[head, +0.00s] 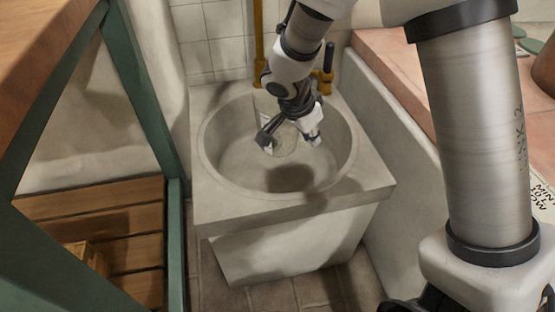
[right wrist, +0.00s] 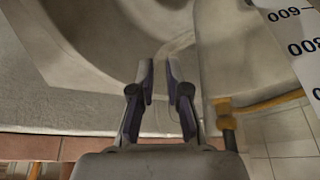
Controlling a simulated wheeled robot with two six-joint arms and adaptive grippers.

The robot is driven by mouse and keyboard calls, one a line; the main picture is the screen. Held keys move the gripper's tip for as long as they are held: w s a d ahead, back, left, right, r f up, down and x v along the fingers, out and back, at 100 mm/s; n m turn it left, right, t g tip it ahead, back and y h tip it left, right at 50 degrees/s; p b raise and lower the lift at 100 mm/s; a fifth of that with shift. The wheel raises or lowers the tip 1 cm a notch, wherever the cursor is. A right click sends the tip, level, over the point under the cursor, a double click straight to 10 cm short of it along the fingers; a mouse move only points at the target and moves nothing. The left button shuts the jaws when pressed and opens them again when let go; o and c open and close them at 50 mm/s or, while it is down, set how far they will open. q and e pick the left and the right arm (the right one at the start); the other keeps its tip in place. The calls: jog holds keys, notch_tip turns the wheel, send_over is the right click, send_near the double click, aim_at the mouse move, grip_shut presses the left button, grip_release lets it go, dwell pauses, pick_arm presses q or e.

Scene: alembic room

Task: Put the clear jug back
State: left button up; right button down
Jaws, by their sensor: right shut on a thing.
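The clear jug (head: 284,147) is see-through and hard to make out in the head view, inside or just over the round stone basin (head: 225,170). My right gripper (head: 289,136) reaches down over the basin and is shut on the jug. In the right wrist view the two fingers (right wrist: 162,82) are close together with a narrow gap, and the part between them is hard to see. A white strip with dark numbers (right wrist: 303,45) fills the right corner there, looking like the jug's scale. Whether the jug touches the basin floor cannot be told. My left gripper is not in view.
A brass pipe (head: 258,45) runs down the tiled wall behind the basin, with a brass tap (head: 327,75) beside it. A green-framed wooden bench (head: 125,85) with slatted lower shelf (head: 120,225) stands at left. A terracotta-tiled ledge (head: 395,62) lies at right.

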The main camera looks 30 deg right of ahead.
jog(key=f+b, duration=0.5)
jog(key=f, duration=0.5)
jog(key=shift+w+f+b, duration=0.1)
jog(key=shift+w+b, duration=0.1)
jog(key=shift+b, duration=0.2)
jog(key=shift+r, duration=0.2)
jog(key=shift+f, duration=0.2)
jog(key=c, duration=1.2)
grip_release()
jog(key=shift+o, duration=0.2)
jog(key=shift+r, duration=0.1)
jog(key=p+v, duration=0.5)
jog(key=v, duration=0.2)
jog(key=shift+r, duration=0.25)
jog(key=shift+a, duration=0.1)
